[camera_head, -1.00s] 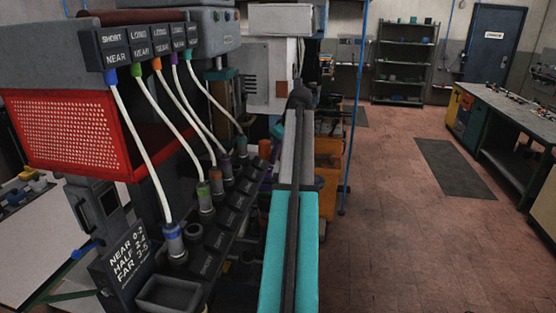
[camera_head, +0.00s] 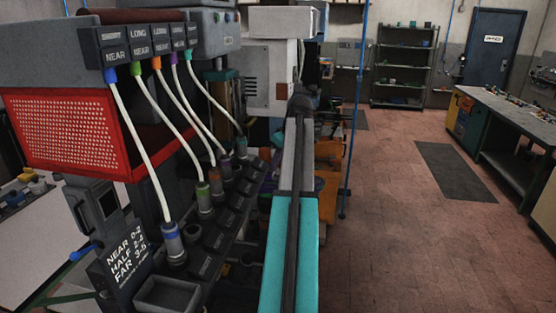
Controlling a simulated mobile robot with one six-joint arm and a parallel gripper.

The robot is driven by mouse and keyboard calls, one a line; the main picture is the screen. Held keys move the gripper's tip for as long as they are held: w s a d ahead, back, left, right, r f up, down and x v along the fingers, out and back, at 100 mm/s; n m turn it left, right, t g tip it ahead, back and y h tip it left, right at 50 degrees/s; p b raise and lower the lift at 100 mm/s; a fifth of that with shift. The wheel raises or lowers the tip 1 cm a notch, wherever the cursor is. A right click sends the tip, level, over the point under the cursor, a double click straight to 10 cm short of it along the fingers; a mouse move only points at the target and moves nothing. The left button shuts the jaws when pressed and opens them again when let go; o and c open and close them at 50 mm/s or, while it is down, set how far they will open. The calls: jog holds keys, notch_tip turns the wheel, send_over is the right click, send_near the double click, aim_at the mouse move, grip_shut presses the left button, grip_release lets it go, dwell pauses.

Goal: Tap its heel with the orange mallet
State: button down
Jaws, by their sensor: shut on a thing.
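My arm reaches forward up the middle of the view, from its teal link to a dark joint. My gripper beyond that joint is hidden, and I cannot see its jaws. I cannot make out the orange mallet or a heel. A machine on the left has a red perforated panel (camera_head: 65,130). Above it is a row of dark labels (camera_head: 125,45) reading SHORT, LONG and NEAR. Several white cables run down to coloured plugs, the nearest one blue (camera_head: 173,243), in a sloped dark socket rack (camera_head: 213,238).
A sign (camera_head: 123,262) reads NEAR, HALF and FAR with number ranges. A dark open bin (camera_head: 165,292) is at the front. Orange panels (camera_head: 326,190) stand close right of my arm. A blue pole (camera_head: 349,140) rises beyond.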

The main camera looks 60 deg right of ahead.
jog(key=shift+f, duration=0.7)
jog(key=shift+r+p, duration=1.1)
jog(key=shift+r, duration=1.4)
notch_tip(320, 180, down, 5)
jog(key=shift+f+b, duration=0.1)
jog(key=shift+b, duration=1.15)
jog(key=shift+r+p, duration=1.15)
jog(key=shift+r, duration=1.4)
